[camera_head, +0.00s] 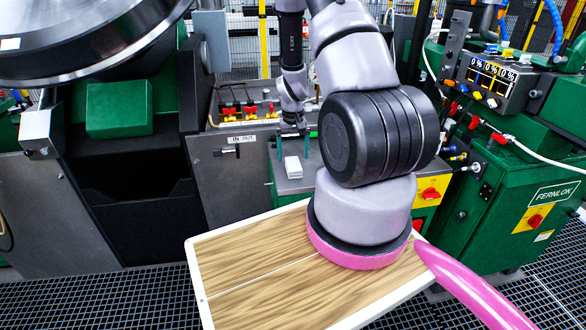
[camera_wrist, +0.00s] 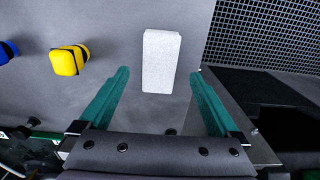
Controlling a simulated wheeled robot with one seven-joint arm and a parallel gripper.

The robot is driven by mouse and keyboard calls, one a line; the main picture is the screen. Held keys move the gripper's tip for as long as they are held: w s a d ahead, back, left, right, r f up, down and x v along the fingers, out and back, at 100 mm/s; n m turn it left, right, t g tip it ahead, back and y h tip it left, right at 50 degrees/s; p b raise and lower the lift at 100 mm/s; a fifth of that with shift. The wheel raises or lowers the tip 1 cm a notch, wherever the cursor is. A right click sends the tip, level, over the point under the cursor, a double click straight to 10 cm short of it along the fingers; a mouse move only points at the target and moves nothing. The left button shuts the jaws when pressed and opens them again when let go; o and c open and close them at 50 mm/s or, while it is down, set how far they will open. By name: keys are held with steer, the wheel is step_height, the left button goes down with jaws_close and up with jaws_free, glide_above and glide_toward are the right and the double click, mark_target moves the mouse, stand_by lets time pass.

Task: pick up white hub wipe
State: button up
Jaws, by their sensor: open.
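The white hub wipe (camera_wrist: 161,61) is a pale, speckled rectangular block lying on a grey metal surface (camera_wrist: 112,28). In the wrist view it lies ahead of my gripper (camera_wrist: 160,85), roughly centred between the two green fingers. The fingers are spread wide apart with nothing between them. In the head view a small white block (camera_head: 293,167), which looks like the same wipe, sits on the grey ledge, and my gripper (camera_head: 294,145) is just behind and above it, pointing down. Neither finger visibly touches the wipe.
A yellow and black knob (camera_wrist: 68,60) and a blue one (camera_wrist: 8,51) stand left of the wipe. In the head view, a metal box marked IN OUT (camera_head: 240,165) stands to the left, a yellow switch panel (camera_head: 431,190) to the right, and a wood-topped board (camera_head: 250,265) lies in front.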

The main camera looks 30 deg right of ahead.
mark_target(293, 163)
step_height(293, 163, down, 5)
steer(key=shift+s+r, duration=0.1)
steer(key=shift+r, duration=0.05)
steer(key=shift+c, duration=0.3)
steer(key=c, duration=1.4)
steer(key=shift+r, duration=0.1)
step_height(293, 163, up, 10)
steer(key=shift+f, duration=0.1)
